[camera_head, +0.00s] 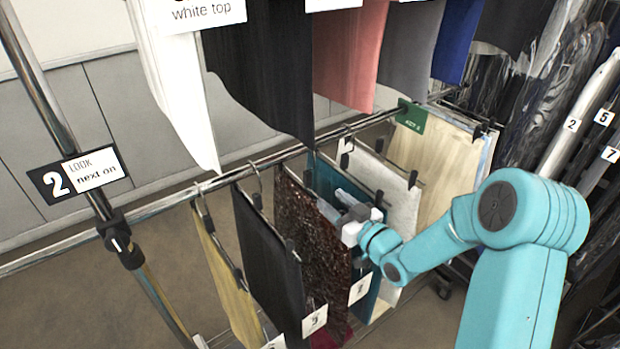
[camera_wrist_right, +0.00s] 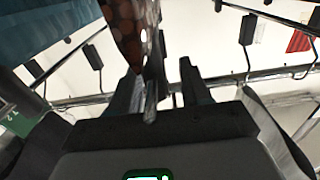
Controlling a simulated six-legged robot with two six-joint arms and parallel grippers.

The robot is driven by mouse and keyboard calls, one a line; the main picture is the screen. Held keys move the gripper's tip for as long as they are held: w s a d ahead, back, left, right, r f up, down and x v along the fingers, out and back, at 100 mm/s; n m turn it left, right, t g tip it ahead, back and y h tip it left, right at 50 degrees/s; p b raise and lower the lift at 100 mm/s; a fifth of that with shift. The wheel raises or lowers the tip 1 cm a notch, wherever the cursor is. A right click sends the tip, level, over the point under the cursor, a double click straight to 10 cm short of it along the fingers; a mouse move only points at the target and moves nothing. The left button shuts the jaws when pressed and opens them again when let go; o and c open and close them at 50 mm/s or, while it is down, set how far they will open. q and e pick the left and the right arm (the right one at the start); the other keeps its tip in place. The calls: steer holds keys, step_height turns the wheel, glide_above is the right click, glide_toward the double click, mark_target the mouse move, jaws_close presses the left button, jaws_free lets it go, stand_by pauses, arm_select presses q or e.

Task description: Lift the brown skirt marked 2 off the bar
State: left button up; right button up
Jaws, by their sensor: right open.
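The brown skirt (camera_head: 312,235), dark and sequined, hangs from the lower bar (camera_head: 220,180) between a black skirt (camera_head: 268,255) and a teal one (camera_head: 325,178). A white tag (camera_head: 360,289) shows at its lower right edge; its number is too small to read surely. My right gripper (camera_head: 338,204) is open beside the brown skirt's upper right side, in front of the teal skirt. In the right wrist view its fingers (camera_wrist_right: 162,88) stand apart, with brown spotted cloth (camera_wrist_right: 124,28) near the left finger. I cannot tell whether they touch. My left gripper is not in view.
A yellow skirt (camera_head: 225,280) hangs to the left; a white one (camera_head: 395,190) and cream pieces (camera_head: 432,155) hang to the right, close together. Garments on an upper rail hang above. A post with a "2" sign (camera_head: 79,174) stands left.

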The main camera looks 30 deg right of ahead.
mark_target(310, 178)
steer(key=shift+w+r, duration=0.2)
steer(key=shift+w, duration=0.3)
steer(key=w, duration=0.3)
steer(key=shift+w+a+f+p, duration=0.2)
steer(key=shift+a+p, duration=0.1)
steer(key=shift+p, duration=0.1)
steer(key=w+b, duration=0.2)
steer(key=w, duration=0.3)
steer(key=shift+a+r+b, duration=0.1)
steer(key=shift+b, duration=0.2)
steer(key=shift+w, duration=0.5)
steer(key=shift+r, duration=0.2)
steer(key=shift+w, duration=0.1)
jaws_close()
steer(key=shift+r, duration=0.1)
